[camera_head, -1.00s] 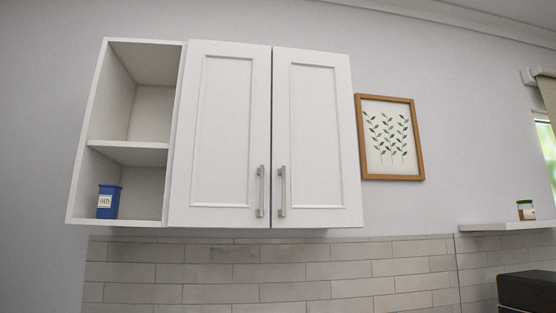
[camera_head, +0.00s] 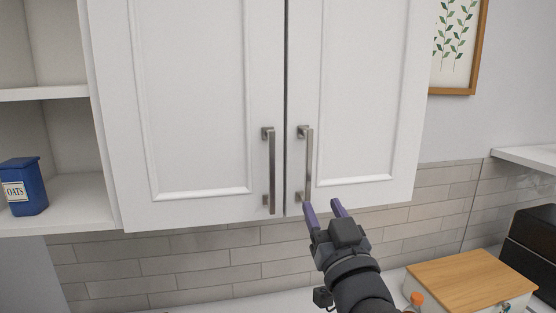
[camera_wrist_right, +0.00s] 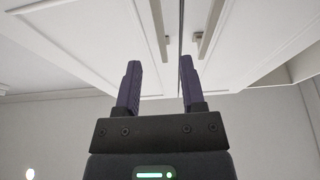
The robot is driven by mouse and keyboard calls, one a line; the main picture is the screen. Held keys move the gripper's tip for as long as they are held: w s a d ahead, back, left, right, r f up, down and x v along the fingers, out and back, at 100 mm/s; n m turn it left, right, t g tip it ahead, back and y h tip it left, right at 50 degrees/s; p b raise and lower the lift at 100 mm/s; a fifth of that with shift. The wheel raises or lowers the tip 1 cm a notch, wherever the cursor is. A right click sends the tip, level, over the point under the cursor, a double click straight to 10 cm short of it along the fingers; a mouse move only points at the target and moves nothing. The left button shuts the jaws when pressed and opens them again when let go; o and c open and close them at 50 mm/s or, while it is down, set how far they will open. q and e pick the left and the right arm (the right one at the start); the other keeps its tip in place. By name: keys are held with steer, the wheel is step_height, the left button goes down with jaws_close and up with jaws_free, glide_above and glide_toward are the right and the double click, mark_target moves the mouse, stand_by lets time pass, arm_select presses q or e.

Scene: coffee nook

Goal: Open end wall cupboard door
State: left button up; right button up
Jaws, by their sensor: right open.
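The white wall cupboard has a left door (camera_head: 190,110) and a right door (camera_head: 355,95), both shut. The left door has a vertical metal bar handle (camera_head: 271,170). The right door has a matching bar handle (camera_head: 308,160) near the centre gap. My right gripper (camera_head: 323,207) is open and empty, with purple fingers pointing up just below the lower end of the right door's handle. In the right wrist view, the fingers (camera_wrist_right: 160,85) stand apart below the doors, and two handles (camera_wrist_right: 205,35) show beyond them. My left gripper is out of view.
An open shelf unit (camera_head: 70,190) with a blue oats tin (camera_head: 23,186) adjoins the left door. A framed leaf picture (camera_head: 457,45) hangs at right. Below are a wooden-topped box (camera_head: 470,277), a dark appliance (camera_head: 533,250) and an orange-capped item (camera_head: 416,298).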

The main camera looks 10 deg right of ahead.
mark_target(310, 165)
steer(key=w+r, duration=0.1)
steer(key=w+r+p, duration=0.1)
steer(key=r, duration=0.1)
steer(key=shift+w+r, duration=0.15)
steer(key=shift+r, duration=0.15)
steer(key=p+x, duration=0.2)
steer(key=x, duration=0.4)
steer(key=shift+f, duration=0.2)
steer(key=shift+w, duration=0.15)
steer(key=shift+c, duration=0.2)
jaws_close()
stand_by(0.4)
